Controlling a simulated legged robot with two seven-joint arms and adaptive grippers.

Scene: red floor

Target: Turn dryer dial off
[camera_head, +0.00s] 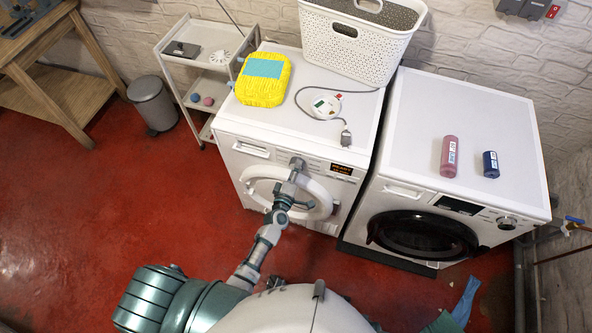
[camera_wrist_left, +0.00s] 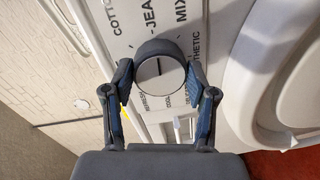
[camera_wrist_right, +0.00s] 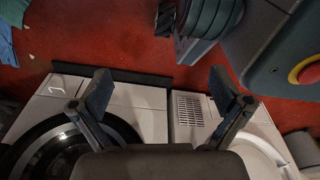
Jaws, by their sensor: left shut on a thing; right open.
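The dryer (camera_head: 262,137) is the white machine on the left, with a white round door (camera_head: 262,189) and an orange-lit display (camera_head: 341,170). Its round grey dial (camera_wrist_left: 160,68) shows in the left wrist view, with a dark line across its face and printed programme words around it. My left gripper (camera_head: 296,163) reaches the dryer's front panel. In the left wrist view its fingers (camera_wrist_left: 160,75) are shut on the dial from both sides. My right gripper (camera_wrist_right: 155,90) is open and empty in the right wrist view, above the machines.
A washer (camera_head: 455,130) with a dark door stands right of the dryer, carrying a pink bottle (camera_head: 449,157) and a blue can (camera_head: 490,164). A white basket (camera_head: 352,45), a yellow pack (camera_head: 263,88) and a cable (camera_head: 300,96) lie on the dryer. A trolley (camera_head: 200,70) and bin (camera_head: 152,104) stand left.

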